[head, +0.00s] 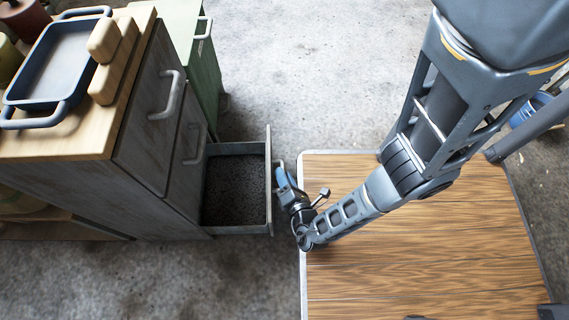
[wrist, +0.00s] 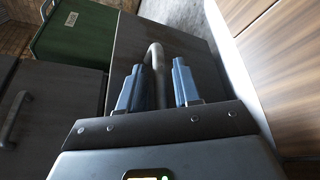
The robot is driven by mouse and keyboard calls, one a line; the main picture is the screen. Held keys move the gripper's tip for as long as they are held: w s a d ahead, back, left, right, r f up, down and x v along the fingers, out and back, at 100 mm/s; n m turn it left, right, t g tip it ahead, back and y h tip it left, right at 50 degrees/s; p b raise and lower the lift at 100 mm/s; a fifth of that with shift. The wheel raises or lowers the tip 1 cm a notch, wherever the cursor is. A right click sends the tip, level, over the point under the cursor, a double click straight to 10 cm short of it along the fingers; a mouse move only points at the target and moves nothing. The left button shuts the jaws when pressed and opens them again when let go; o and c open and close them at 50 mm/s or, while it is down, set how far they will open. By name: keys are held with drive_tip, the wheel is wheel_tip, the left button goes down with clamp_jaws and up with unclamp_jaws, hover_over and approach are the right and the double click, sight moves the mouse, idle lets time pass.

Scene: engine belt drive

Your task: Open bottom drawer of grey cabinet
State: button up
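The grey cabinet (head: 150,150) stands at the left with a wooden top. Its bottom drawer (head: 237,190) is pulled well out, and its dark, empty-looking inside shows. My gripper (head: 282,177) is at the outer face of the drawer front, by the handle. In the wrist view, the curved grey drawer handle (wrist: 157,72) rises between the two blue fingers of my gripper (wrist: 158,85). The fingers stand apart with a gap beside the handle. The handle's lower part is hidden behind the gripper body.
A blue tray (head: 60,62) and wooden blocks (head: 113,60) lie on the cabinet top. A wood-topped platform (head: 400,260) is close to the drawer front at the right. Concrete floor (head: 300,70) is clear beyond the drawer.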

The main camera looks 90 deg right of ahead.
drive_tip(key=shift+o, duration=0.5)
drive_tip(key=shift+a, duration=0.1)
drive_tip(key=shift+s+a+r, duration=0.1)
drive_tip(key=shift+a+r, duration=0.05)
drive_tip(key=shift+a, duration=0.15)
drive_tip(key=p+v, duration=0.1)
drive_tip(key=v, duration=0.6)
